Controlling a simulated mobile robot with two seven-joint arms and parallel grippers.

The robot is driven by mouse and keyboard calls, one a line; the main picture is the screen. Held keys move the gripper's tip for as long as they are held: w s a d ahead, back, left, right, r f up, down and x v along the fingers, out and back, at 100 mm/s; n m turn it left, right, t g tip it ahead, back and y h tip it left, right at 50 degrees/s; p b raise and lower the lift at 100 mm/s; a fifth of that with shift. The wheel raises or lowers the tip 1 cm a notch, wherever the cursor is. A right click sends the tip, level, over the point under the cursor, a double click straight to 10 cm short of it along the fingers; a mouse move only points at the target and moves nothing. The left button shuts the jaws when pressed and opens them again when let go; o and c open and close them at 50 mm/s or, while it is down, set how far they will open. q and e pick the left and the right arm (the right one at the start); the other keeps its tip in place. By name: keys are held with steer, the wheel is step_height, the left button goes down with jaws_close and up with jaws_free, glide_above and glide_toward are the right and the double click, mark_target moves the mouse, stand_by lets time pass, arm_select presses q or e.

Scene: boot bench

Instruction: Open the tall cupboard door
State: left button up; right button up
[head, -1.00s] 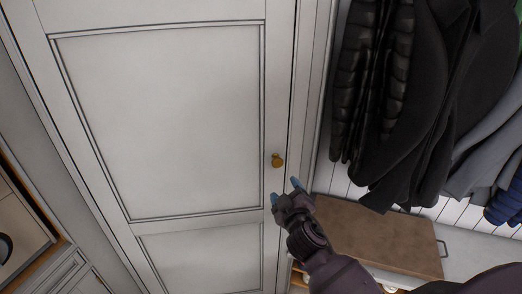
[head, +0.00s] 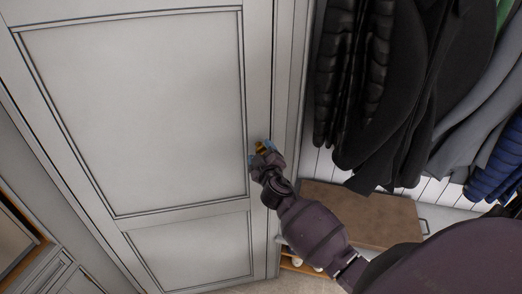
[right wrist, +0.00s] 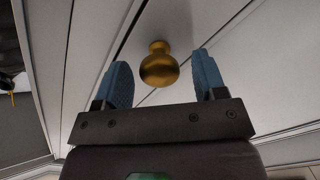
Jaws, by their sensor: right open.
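The tall cupboard door (head: 140,110) is white and panelled, and it looks shut in the head view. Its round brass knob (head: 261,148) is near the door's right edge, partly hidden by my right gripper (head: 262,153). In the right wrist view the knob (right wrist: 159,65) stands between and just beyond the two blue fingertips, with a gap on each side. My right gripper (right wrist: 160,78) is open and does not hold the knob. My left gripper is not in view.
Dark coats (head: 400,90) hang to the right of the cupboard. A bench with a brown cushion (head: 365,215) stands below them, close beside my right arm. Drawers and a wood-edged opening (head: 20,240) are at the lower left.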

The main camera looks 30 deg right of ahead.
steer(key=shift+w+d, duration=0.25)
steer(key=shift+w, duration=0.35)
steer(key=shift+c, duration=0.5)
